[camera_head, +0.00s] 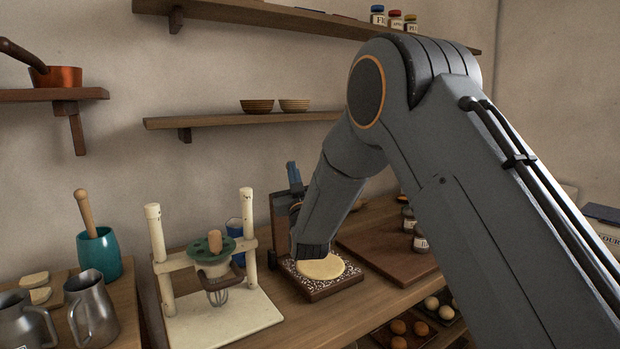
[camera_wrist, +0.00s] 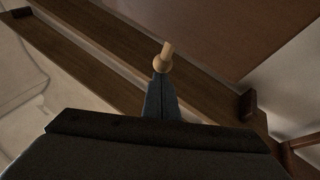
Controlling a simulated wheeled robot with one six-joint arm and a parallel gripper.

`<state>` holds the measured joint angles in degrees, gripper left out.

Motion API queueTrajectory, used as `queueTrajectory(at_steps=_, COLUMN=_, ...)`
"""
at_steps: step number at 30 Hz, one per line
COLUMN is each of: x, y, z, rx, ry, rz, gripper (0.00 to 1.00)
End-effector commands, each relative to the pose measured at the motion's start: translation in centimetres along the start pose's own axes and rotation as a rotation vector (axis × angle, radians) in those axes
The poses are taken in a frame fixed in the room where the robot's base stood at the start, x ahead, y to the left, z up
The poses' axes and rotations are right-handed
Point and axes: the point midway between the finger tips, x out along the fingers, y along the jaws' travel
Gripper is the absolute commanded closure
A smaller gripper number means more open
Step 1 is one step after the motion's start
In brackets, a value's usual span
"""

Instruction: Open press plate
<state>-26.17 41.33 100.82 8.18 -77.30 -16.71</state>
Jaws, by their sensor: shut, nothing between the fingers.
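The press stands on the counter in the head view. Its speckled base (camera_head: 318,289) carries a pale round of dough (camera_head: 321,267). A brown wooden panel (camera_head: 281,222), seemingly the press plate, stands upright at the base's left rear edge, partly hidden by my arm. The plate looks raised clear of the dough. In the wrist view my gripper (camera_wrist: 161,76) is shut and empty, its dark fingers together. A pale wooden knob (camera_wrist: 166,56) shows just beyond the fingertips; I cannot tell if they touch. My arm largely hides the gripper in the head view.
A cream stand (camera_head: 224,322) with a green-topped whisk is left of the press. A dark board (camera_head: 387,251) with jars (camera_head: 420,241) lies right, and egg trays (camera_head: 437,310) sit in front. A wall shelf (camera_head: 240,119) with two bowls hangs above.

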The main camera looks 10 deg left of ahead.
Motion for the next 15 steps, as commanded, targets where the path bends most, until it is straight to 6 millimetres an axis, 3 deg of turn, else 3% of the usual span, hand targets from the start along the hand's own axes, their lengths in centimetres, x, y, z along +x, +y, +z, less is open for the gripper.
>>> queueTrajectory(at_steps=15, x=0.69, y=-0.13, z=0.26, rx=0.0, ry=0.0, rz=0.002, gripper=1.0)
